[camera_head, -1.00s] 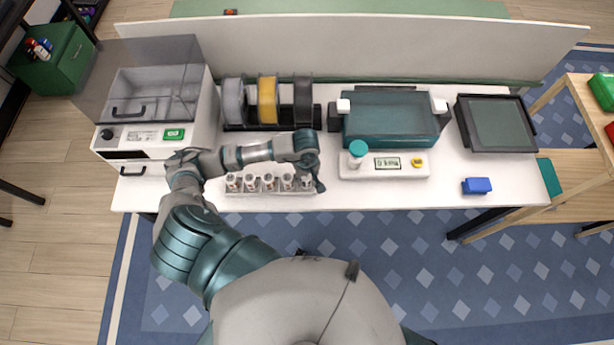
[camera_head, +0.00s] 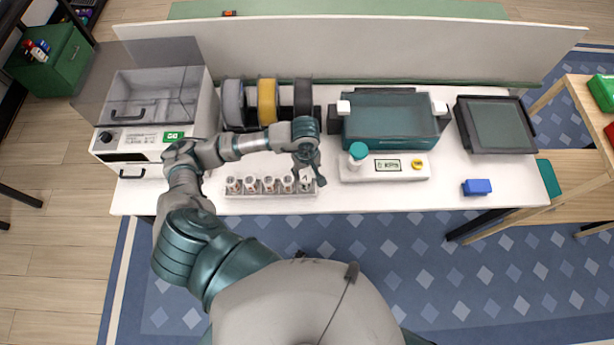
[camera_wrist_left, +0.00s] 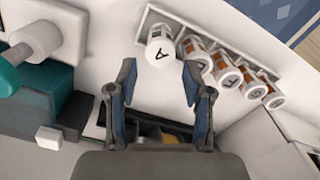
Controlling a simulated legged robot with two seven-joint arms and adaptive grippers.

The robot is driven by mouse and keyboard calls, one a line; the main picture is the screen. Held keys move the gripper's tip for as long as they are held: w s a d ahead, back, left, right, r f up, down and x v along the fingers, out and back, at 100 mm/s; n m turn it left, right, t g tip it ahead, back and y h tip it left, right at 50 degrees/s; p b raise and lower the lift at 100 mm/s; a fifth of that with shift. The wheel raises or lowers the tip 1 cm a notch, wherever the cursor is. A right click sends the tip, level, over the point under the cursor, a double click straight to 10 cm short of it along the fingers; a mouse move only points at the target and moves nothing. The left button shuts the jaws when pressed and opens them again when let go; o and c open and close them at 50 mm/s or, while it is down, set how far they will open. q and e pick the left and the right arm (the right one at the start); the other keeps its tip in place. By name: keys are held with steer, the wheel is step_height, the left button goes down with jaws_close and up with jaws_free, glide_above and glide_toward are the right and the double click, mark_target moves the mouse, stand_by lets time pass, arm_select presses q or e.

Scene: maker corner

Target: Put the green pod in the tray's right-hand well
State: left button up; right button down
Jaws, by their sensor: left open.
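The tray (camera_head: 270,194) is a pale rack near the bench's front edge, holding a row of white-lidded pods. Neighbouring pods (camera_wrist_left: 228,76) show orange or brown labels. I cannot tell which pod is green. My left gripper (camera_head: 312,182) is open above the tray's right end; in the wrist view its fingers (camera_wrist_left: 158,78) are apart, with nothing held between them. My right gripper is not in view.
A white device (camera_head: 385,172) with a teal-capped bottle (camera_head: 357,151) stands right of the tray. Behind are filament spools (camera_head: 267,100) and a teal bin (camera_head: 390,125). A printer-like box (camera_head: 150,105) is at left. A blue block (camera_head: 477,187) lies at right, amid clear bench.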

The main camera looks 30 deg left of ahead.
mark_target(306, 179)
arm_select(q)
steer(key=r, duration=0.5)
steer(key=shift+d+r, duration=0.1)
steer(key=shift+d, duration=0.1)
steer(key=shift+a, duration=0.15)
